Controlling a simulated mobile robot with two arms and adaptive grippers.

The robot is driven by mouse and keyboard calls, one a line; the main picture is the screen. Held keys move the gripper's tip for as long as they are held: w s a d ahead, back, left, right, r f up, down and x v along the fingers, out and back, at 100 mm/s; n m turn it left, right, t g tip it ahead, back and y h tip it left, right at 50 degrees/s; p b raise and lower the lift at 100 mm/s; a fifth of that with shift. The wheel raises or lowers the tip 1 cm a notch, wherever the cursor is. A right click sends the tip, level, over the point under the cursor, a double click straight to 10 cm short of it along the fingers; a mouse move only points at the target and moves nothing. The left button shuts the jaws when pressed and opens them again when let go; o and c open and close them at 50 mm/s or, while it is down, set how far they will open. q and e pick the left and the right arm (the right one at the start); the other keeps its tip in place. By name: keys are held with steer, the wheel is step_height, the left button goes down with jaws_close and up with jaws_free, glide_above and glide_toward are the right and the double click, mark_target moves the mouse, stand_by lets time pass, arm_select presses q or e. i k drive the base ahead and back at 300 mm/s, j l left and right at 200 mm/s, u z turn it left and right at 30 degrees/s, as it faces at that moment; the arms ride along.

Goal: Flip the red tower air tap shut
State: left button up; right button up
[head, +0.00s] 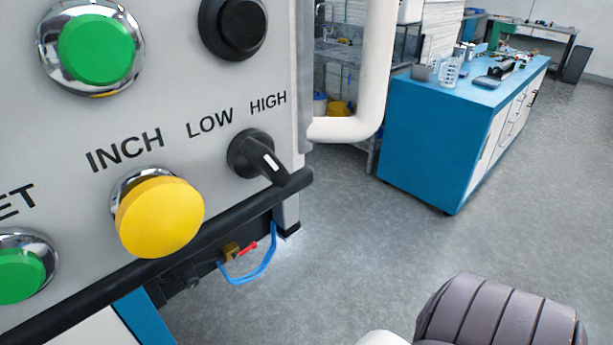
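The red air tap lever (248,248) shows low down in the head view, below the black rail of the control panel. It sits on a small brass-coloured valve body (231,251), with a blue hose (262,269) looping below it. The lever is small here and slants slightly up to the right; I cannot tell whether the tap is open or shut. Neither gripper can be made out. A grey ribbed part of my own arm shows at the bottom right.
A grey control panel (75,135) fills the left, close by, with a yellow INCH button (160,216), green buttons and a LOW/HIGH selector (257,157). A black rail (219,234) runs along its lower edge. A blue bench (425,140) stands behind right. Floor between is clear.

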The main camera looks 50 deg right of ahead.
mark_target(235, 255)
steer(key=z, duration=1)
